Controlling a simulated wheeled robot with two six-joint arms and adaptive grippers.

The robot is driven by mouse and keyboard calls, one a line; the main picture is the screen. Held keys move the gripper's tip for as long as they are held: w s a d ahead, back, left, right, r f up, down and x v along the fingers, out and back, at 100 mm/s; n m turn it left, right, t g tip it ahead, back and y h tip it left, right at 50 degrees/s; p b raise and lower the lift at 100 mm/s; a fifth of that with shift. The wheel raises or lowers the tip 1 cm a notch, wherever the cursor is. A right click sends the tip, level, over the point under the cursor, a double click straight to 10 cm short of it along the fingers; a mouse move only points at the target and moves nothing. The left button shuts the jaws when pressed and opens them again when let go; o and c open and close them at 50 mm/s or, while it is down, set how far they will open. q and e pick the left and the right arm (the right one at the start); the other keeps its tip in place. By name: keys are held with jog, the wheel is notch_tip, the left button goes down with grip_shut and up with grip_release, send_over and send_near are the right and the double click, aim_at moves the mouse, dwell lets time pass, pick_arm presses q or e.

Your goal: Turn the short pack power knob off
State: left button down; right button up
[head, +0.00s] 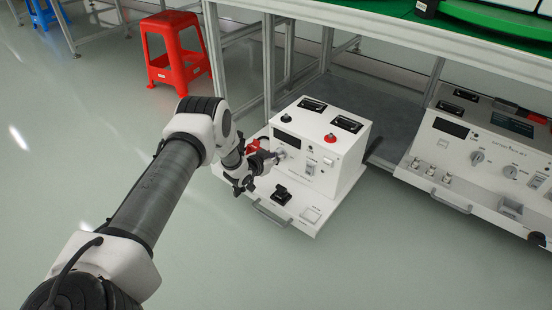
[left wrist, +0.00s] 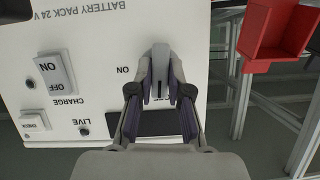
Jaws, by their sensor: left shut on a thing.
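The short pack (head: 350,165) is a white box on a low shelf unit, with a front panel and a tray. Its grey power knob (left wrist: 160,62) shows in the left wrist view, with a dark line on it and an ON label to its left. Another label below the knob is partly hidden by the fingers. My left gripper (head: 277,157) is at the upper left of the panel. In the left wrist view its two fingers (left wrist: 160,85) are shut on the knob, one on each side. My right gripper does not show.
In the left wrist view, an ON/OFF charge switch (left wrist: 54,72) sits left of the knob. A red bin (left wrist: 276,35) is at the right. A longer pack (head: 455,155) stands to the right. A red stool (head: 176,50) stands on open floor.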

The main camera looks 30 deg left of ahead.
pick_arm(q)
jog(key=shift+n+h, duration=0.3)
dwell(0.5)
jog(key=c, duration=1.1)
grip_release()
jog(key=v, duration=1.2)
